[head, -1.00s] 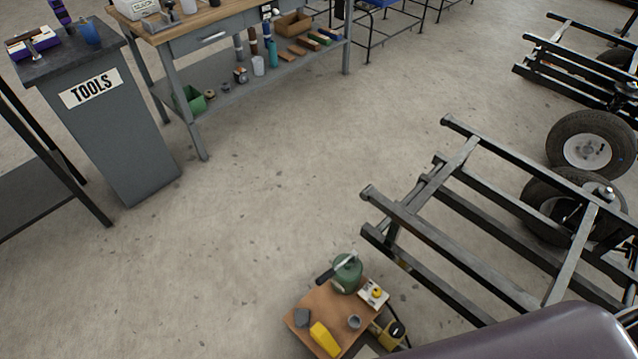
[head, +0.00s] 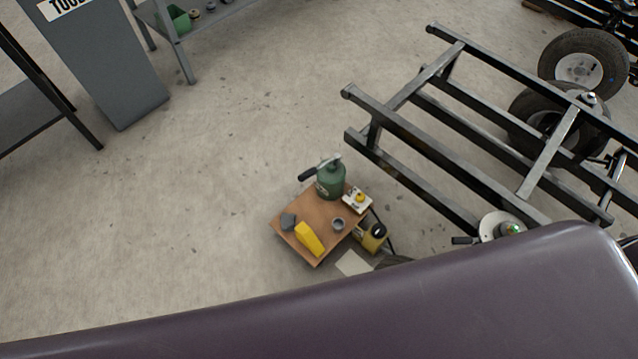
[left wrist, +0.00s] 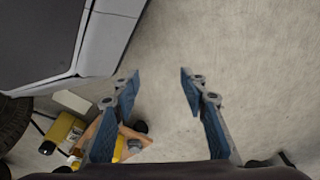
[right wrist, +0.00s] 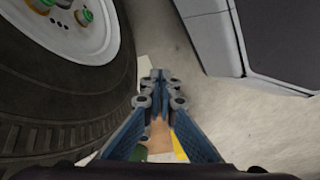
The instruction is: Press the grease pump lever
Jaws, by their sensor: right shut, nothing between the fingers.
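The grease pump (head: 331,179) is a green canister on a small brown wooden stand in the head view. Its lever ends in a black grip (head: 307,175) that points left, with a pale metal part on top. My left gripper (left wrist: 158,85) is open and empty in the left wrist view, with the stand partly hidden behind its left finger; I cannot make out the pump there. My right gripper (right wrist: 158,82) is shut and empty in the right wrist view, beside a large tire, with a bit of the stand behind it. Neither gripper shows in the head view.
The wooden stand (head: 292,241) also holds a yellow object (head: 309,239), a grey cup (head: 338,224) and a white box with a yellow button (head: 357,199). A yellow-black device (head: 373,238) sits beside it. A black metal frame (head: 440,130) lies right. Floor left of the stand is clear.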

